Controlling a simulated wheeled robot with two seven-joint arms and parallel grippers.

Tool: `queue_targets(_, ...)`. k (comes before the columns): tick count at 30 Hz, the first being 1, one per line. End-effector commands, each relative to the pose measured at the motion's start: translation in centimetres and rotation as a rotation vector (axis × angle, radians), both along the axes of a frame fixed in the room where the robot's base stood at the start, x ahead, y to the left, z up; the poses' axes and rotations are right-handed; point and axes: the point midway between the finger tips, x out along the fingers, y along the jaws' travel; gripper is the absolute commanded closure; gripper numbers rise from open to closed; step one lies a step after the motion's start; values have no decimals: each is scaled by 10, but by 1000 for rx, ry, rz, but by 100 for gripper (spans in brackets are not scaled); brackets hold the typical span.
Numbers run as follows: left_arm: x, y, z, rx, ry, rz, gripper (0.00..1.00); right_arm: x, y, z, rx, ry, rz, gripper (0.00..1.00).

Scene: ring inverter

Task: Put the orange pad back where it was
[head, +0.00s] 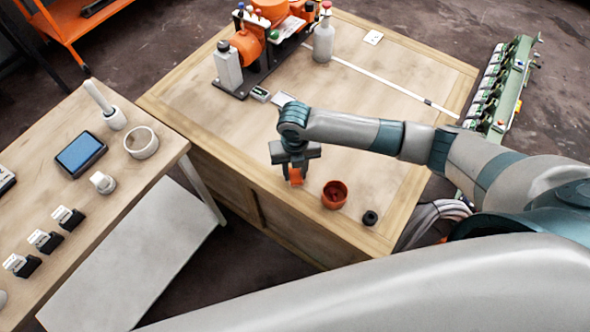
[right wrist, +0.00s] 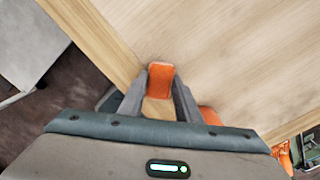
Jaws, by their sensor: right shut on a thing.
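The orange pad (head: 296,176) is between the fingers of my right gripper (head: 292,172), above the wooden workbench (head: 400,75) near its front-left edge. In the right wrist view the orange pad (right wrist: 160,82) shows between the two fingertips of the right gripper (right wrist: 160,88), which is shut on it. I cannot tell whether the pad touches the bench top. My left gripper is not in view; a large pale arm link of mine crosses the bottom of the head view.
An orange-brown bowl (head: 334,195) and a black ring (head: 370,218) stand right of the gripper. An orange machine (head: 250,45) with bottles is at the back. A side table (head: 60,200) with small items stands left, across a gap. The bench's middle is mostly clear.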

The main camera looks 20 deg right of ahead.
Motion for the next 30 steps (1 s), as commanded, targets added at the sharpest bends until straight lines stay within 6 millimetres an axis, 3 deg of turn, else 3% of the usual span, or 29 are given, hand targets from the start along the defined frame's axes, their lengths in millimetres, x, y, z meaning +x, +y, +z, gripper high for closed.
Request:
queue_targets(14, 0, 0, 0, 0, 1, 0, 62, 0, 0, -9, 0, -1, 0, 91)
queue_targets(15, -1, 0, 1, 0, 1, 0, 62, 0, 0, -9, 0, -1, 0, 65)
queue_targets(17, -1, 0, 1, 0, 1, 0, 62, 0, 0, -9, 0, -1, 0, 51)
queue_targets(30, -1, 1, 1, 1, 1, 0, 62, 0, 0, -4, 2, -2, 1, 51)
